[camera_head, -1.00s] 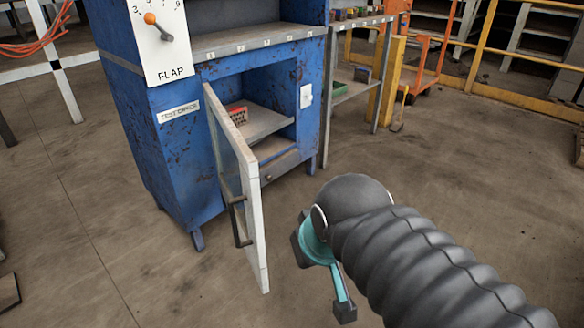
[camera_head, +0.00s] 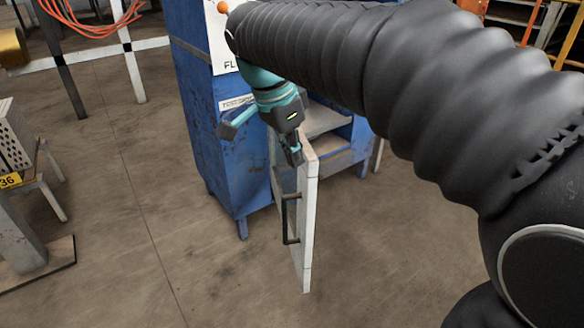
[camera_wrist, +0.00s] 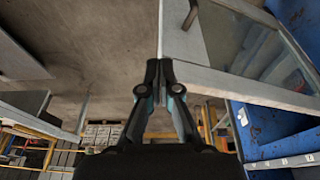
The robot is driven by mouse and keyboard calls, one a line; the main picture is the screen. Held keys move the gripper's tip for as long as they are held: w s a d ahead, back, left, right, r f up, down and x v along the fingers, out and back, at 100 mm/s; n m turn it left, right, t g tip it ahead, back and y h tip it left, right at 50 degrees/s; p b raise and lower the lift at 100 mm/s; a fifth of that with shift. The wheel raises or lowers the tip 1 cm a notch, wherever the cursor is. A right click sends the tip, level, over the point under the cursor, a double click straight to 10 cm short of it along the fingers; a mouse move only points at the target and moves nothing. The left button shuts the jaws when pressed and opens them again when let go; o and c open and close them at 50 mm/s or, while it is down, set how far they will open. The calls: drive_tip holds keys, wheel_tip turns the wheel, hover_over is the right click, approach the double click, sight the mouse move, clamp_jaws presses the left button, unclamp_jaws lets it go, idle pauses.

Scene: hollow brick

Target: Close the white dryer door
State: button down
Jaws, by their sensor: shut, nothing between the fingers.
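The white-framed door (camera_head: 308,225) with a glass pane stands open, jutting out from the blue cabinet (camera_head: 222,150). Its dark bar handle (camera_head: 286,220) is on the left face. My gripper (camera_head: 295,157) is shut and empty, pointing down at the door's upper edge. In the wrist view, the fingertips (camera_wrist: 159,66) are together right beside the corner of the white door frame (camera_wrist: 240,85). I cannot tell whether they touch it. Part of the handle (camera_wrist: 190,14) shows at the top there. My arm hides much of the cabinet's upper part and opening.
A stool with a perforated box (camera_head: 12,140) stands at the far left. A white rail (camera_head: 95,62) with orange cables is behind it. Yellow railing is at the upper right. The floor around the door is clear.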

drive_tip(key=w+a+m+h, duration=0.2)
drive_tip(key=w+a+m, duration=0.15)
drive_tip(key=a, duration=0.45)
hover_over(302, 194)
drive_tip(key=a, duration=0.2)
wheel_tip(302, 194, down, 9)
drive_tip(key=shift+s+b, duration=0.35)
drive_tip(key=shift+b, duration=0.05)
drive_tip(key=shift+f, duration=0.1)
